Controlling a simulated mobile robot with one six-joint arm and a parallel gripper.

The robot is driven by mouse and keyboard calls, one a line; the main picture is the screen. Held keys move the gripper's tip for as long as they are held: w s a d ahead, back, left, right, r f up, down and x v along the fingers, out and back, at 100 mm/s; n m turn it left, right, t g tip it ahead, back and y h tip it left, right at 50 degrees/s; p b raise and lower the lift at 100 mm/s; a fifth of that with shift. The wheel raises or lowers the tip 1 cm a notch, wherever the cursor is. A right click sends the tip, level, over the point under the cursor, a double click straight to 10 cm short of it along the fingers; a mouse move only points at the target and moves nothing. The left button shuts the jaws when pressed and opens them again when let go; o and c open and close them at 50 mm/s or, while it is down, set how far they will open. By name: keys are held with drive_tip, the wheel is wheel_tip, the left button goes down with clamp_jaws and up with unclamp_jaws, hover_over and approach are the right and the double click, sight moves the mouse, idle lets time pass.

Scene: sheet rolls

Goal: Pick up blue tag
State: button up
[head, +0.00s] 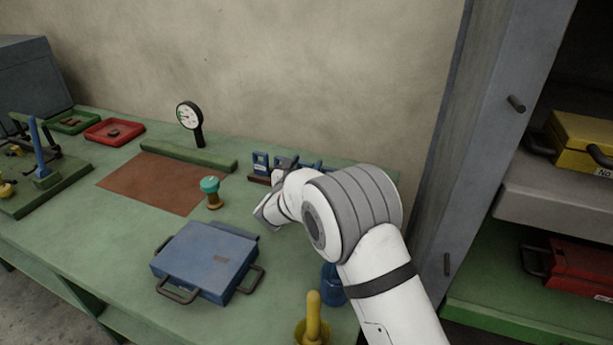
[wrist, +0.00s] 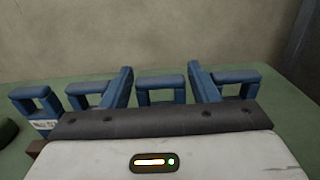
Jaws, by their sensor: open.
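Several blue tags, each a loop with a square opening, stand in a row. In the head view the leftmost blue tag (head: 261,160) shows beside my arm, which hides part of the row. In the wrist view one blue tag (wrist: 161,82) stands between the two fingers of my gripper (wrist: 160,70), which is open. Other blue tags stand to the left (wrist: 88,88) and right (wrist: 238,77). The far left tag (wrist: 42,123) carries a white label. I cannot tell how far the middle tag is from the fingers. The gripper body hides the lower parts of the tags.
On the green bench (head: 120,215) are a blue case (head: 205,255), a teal-topped stamp (head: 211,190), a dial gauge (head: 190,117) and a yellow-handled tool (head: 313,315). A wall stands close behind the tags. A shelf unit (head: 490,130) is at right.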

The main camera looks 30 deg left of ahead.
drive_tip(key=shift+c, duration=0.5)
drive_tip(key=c, duration=0.6)
drive_tip(key=shift+r, duration=0.1)
drive_tip(key=shift+c, duration=0.2)
wheel_tip(320, 180, up, 10)
drive_tip(key=shift+f, duration=0.1)
